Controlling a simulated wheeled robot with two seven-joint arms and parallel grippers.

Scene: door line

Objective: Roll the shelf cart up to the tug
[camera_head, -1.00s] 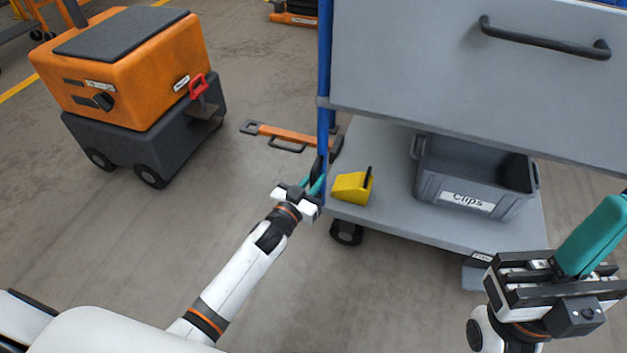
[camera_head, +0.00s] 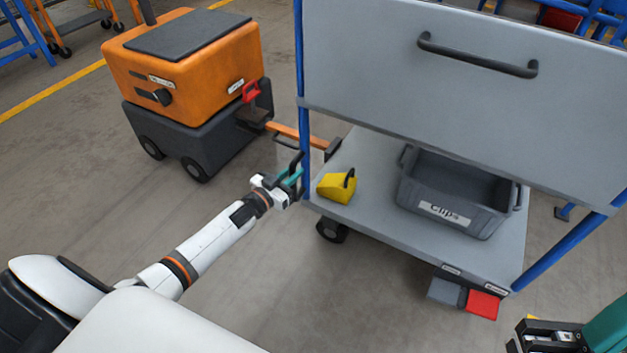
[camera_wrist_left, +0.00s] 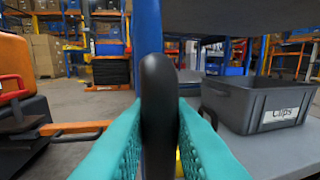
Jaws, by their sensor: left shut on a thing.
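The shelf cart has grey shelves (camera_head: 385,215) and blue posts. The orange and dark grey tug (camera_head: 185,70) stands at its left, with a red handle (camera_head: 251,92) above its hitch. An orange drawbar (camera_head: 305,137) reaches from the cart to beside the hitch; I cannot tell whether they are coupled. My left gripper (camera_head: 291,178) is shut on a black upright handle (camera_wrist_left: 158,105) at the cart's left post. My right gripper (camera_head: 590,338) is partly cut off at the bottom right; its jaw state is unclear.
A grey bin labelled "Clips" (camera_head: 440,213) and a yellow wedge-shaped thing (camera_head: 337,187) rest on the lower shelf. Grey (camera_head: 446,292) and red (camera_head: 482,304) pedals stick out below it. Bare floor lies before the tug. Blue racks stand behind.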

